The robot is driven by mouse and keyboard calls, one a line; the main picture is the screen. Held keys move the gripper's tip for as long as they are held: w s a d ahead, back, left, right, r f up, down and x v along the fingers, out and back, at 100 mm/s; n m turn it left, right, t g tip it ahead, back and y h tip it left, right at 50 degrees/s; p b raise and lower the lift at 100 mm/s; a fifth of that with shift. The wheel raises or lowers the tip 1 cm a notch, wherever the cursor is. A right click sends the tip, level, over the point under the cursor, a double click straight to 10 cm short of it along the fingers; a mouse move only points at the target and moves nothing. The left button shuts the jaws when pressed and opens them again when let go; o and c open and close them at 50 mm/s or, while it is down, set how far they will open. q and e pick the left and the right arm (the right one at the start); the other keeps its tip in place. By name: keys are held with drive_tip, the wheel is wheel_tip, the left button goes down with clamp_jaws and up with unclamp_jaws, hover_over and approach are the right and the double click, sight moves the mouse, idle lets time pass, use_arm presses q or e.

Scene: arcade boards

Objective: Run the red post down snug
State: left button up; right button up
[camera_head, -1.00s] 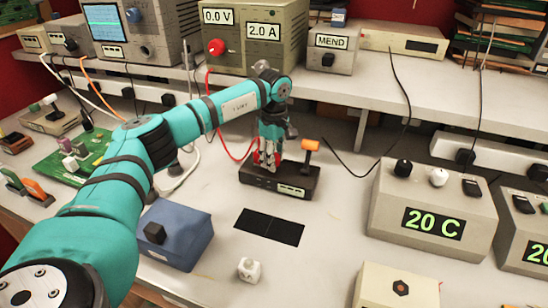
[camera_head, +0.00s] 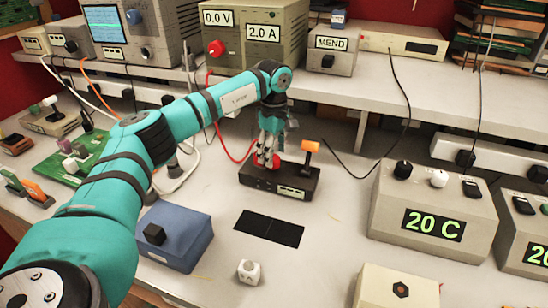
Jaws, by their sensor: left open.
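The red post (camera_head: 275,161) stands on a small black box (camera_head: 268,181) with pale labels on its front. My left gripper (camera_head: 267,157) reaches down from above to the post, its fingers at the post's red parts. The fingers are open and cover some of the red. I cannot tell whether they touch the post or how snug it sits. A red wire runs to the box from the left. My right gripper is not in view.
An orange-topped lever (camera_head: 310,147) rises from the same box, close on the gripper's right. A blue box (camera_head: 175,238), a black pad (camera_head: 269,228) and a small white block (camera_head: 249,271) lie nearer. A grey 20 C unit (camera_head: 430,200) stands at right.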

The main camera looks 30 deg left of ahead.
sight(274, 158)
use_arm(q)
wheel_tip(274, 158, up, 10)
drive_tip(key=shift+f, duration=0.25)
